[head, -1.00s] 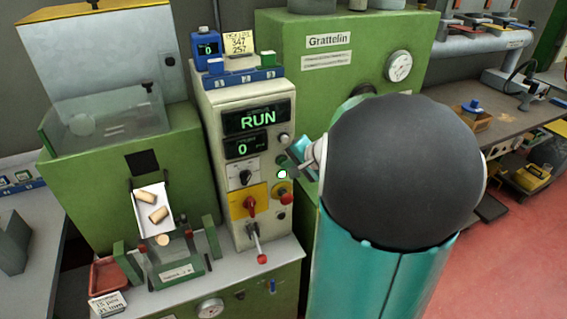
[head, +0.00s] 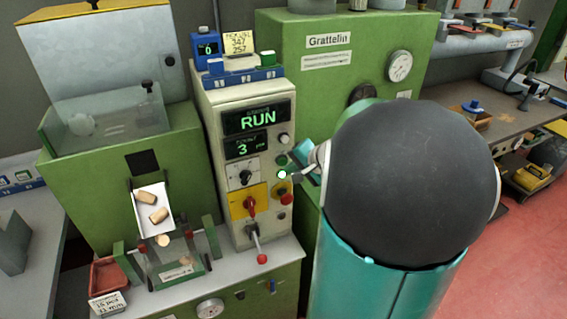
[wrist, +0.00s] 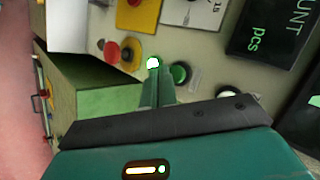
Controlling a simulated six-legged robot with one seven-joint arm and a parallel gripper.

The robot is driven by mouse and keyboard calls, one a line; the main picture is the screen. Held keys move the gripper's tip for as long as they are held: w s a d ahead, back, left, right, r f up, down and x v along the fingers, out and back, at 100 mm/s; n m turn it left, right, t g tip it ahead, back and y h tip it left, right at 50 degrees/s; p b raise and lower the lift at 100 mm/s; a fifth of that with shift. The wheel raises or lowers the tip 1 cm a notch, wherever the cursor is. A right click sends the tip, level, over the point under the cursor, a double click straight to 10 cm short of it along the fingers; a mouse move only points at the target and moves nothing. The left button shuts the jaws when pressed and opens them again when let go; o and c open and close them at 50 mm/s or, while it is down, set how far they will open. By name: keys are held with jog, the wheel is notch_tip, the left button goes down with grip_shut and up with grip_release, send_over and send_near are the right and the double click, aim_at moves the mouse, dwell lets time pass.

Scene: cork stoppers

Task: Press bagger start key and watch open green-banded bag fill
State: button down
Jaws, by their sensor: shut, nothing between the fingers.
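The bagger's start key (head: 282,174) is a small button lit white-green on the cream control panel; it also shows lit in the wrist view (wrist: 153,63). My gripper (head: 297,176) is shut and empty, just right of the key. In the wrist view its fingertips (wrist: 154,74) lie right below the lit key; I cannot tell whether they touch. The panel reads RUN (head: 258,119) and a count of 3 (head: 243,148). The clear open bag (head: 176,268) hangs below the chute, with a cork inside.
A white chute (head: 154,222) holds two corks, with another cork (head: 162,240) at its mouth. A red emergency button (head: 286,199), a red-yellow switch (head: 250,205) and a red-tipped lever (head: 258,250) are near the key. A red tray (head: 108,273) sits left of the bag.

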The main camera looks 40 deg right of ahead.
jog(key=s, duration=0.2)
jog(key=s+a, duration=0.1)
jog(key=s, duration=0.1)
jog(key=shift+s+a, duration=0.2)
jog(key=shift+s, duration=0.2)
dwell(0.7)
jog(key=a+r+n+g+y, duration=0.25)
jog(key=a+n, duration=0.35)
jog(key=a, duration=0.8)
jog(key=s+a+r+n+g+h, duration=0.1)
jog(key=s+a+r+n+h, duration=0.1)
jog(key=s+a+n, duration=0.2)
jog(key=s+a+r+n+h, duration=0.1)
jog(key=s+a+n, duration=0.3)
jog(key=a, duration=0.5)
jog(key=shift+s+r+g+h, duration=0.25)
jog(key=shift+r+g+h, duration=0.1)
jog(key=shift+r, duration=0.25)
